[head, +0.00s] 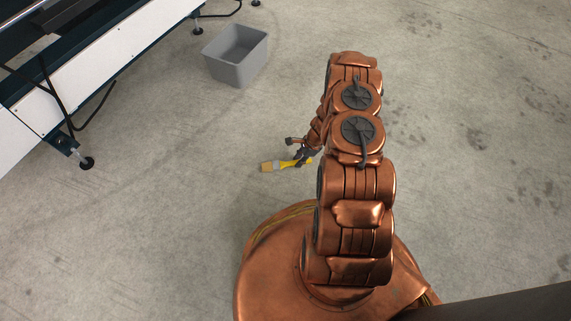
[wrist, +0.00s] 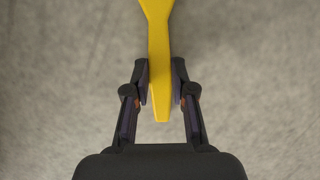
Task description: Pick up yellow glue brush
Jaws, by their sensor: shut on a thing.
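The yellow glue brush (head: 286,164) shows in the head view left of my arm, with its tan bristle end pointing left. In the wrist view the yellow handle (wrist: 160,60) runs from the top edge down between the two fingers. My gripper (wrist: 160,83) is shut on the handle near its end, with a finger pad on each side. In the head view my gripper (head: 304,158) is small and partly hidden by my arm. The bristles are out of the wrist view. I cannot tell how high the brush is above the floor.
A grey open bin (head: 238,78) stands on the concrete floor at the upper left of my arm. A white and dark machine frame (head: 110,60) with black feet and cables fills the upper left. The floor around the brush and to the right is clear.

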